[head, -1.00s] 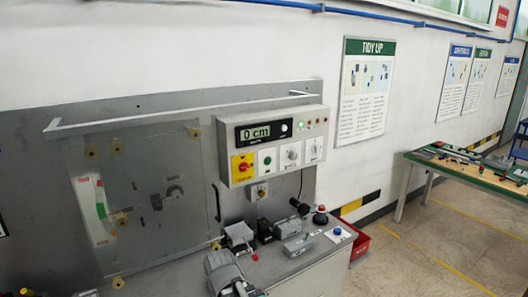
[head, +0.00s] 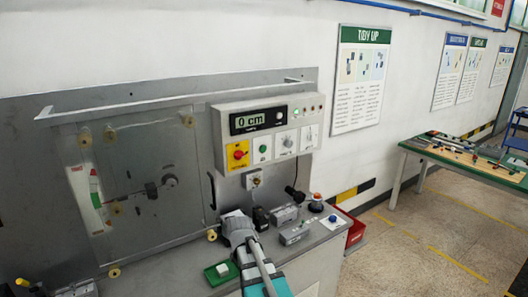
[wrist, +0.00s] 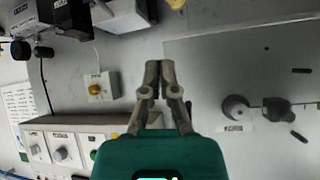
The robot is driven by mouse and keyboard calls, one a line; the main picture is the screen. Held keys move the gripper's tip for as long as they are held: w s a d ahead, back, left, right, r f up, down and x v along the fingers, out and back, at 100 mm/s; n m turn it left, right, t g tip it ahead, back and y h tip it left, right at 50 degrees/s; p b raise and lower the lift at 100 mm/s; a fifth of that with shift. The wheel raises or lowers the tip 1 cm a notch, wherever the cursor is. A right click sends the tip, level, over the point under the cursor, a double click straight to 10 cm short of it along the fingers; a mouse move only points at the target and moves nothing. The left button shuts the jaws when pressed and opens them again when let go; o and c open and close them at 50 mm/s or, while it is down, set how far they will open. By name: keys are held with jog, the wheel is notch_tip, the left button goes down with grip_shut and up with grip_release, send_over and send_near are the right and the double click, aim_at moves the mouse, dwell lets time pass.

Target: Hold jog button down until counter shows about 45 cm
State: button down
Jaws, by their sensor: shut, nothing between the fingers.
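The counter (head: 258,120) on the grey control panel (head: 218,150) reads 0 cm. The panel carries a green button (head: 263,149), a red knob on a yellow plate (head: 238,154) and selector knobs. A blue button (head: 333,217) sits on the bench at right. Labels are too small to tell which is the jog button. My gripper (head: 238,226) is in front of the bench back, below the panel. In the wrist view my gripper (wrist: 158,82) is shut and empty, with the panel's knobs (wrist: 60,155) at lower left. No contact with a button shows.
Grey and black devices (head: 285,214) and a red-topped button (head: 316,203) crowd the bench right. A green tray (head: 208,278) lies in front. A clear framed guard (head: 150,195) stands left.

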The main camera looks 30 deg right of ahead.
jog(key=w+d+r+m+t+h, duration=0.1)
jog(key=w+d+r+t+h, duration=0.1)
jog(key=w+d+r+t, duration=0.4)
jog(key=m+t+h+b, duration=0.1)
jog(key=m+t+h, duration=0.4)
jog(key=h, duration=0.5)
send_near(263, 149)
jog(key=s+d+r+m+g, duration=0.1)
jog(key=s+d+r, duration=0.4)
jog(key=d, duration=0.1)
jog(key=shift+a+f, duration=0.2)
jog(key=shift+a, duration=0.05)
jog(key=shift+w, duration=0.15)
jog(key=shift+w+a, duration=0.15)
jog(key=shift+w, duration=2)
jog(key=shift+w+a, duration=0.2)
jog(key=shift+w, duration=1.9)
jog(key=shift+w, duration=0.1)
jog(key=shift+w, duration=0.3)
